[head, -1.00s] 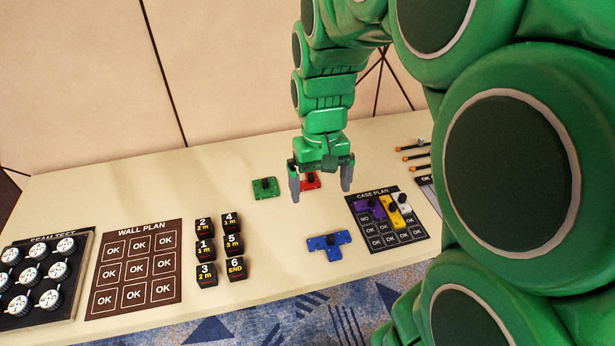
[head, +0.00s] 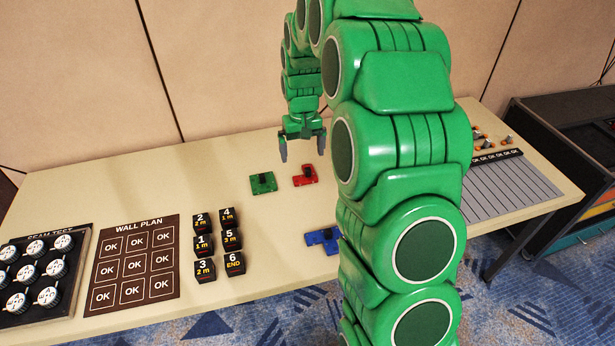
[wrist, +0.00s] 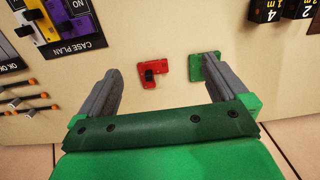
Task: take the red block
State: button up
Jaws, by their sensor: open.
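The red block (head: 305,176) lies flat on the table with a dark knob standing on it. My gripper (head: 302,152) is open and empty, above and behind the block in the head view. In the wrist view my gripper (wrist: 158,82) has its two grey fingers spread wide, and the right fingertip overlaps the green block (wrist: 196,68). Nothing is between the fingers at their height.
The green block (head: 262,183) lies just left of the red one. A blue block (head: 322,238) lies nearer the front, partly hidden by my arm. Small black numbered blocks (head: 204,244) and the wall plan board (head: 135,263) are at left. The case plan board (wrist: 80,45) shows in the wrist view.

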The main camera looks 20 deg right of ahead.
send_over(305, 177)
notch_tip(305, 177, down, 11)
jog(key=shift+w+a+f, duration=0.1)
jog(key=shift+f, duration=0.75)
jog(key=shift+w+a+f, duration=0.1)
jog(key=shift+f, duration=0.7)
jog(key=f, duration=0.3)
jog(key=shift+s+d+f, duration=0.15)
jog(key=shift+s+f, duration=0.05)
jog(key=shift+f, duration=0.8)
jog(key=c, duration=1)
jog(key=shift+o, duration=0.2)
jog(key=shift+r, duration=0.15)
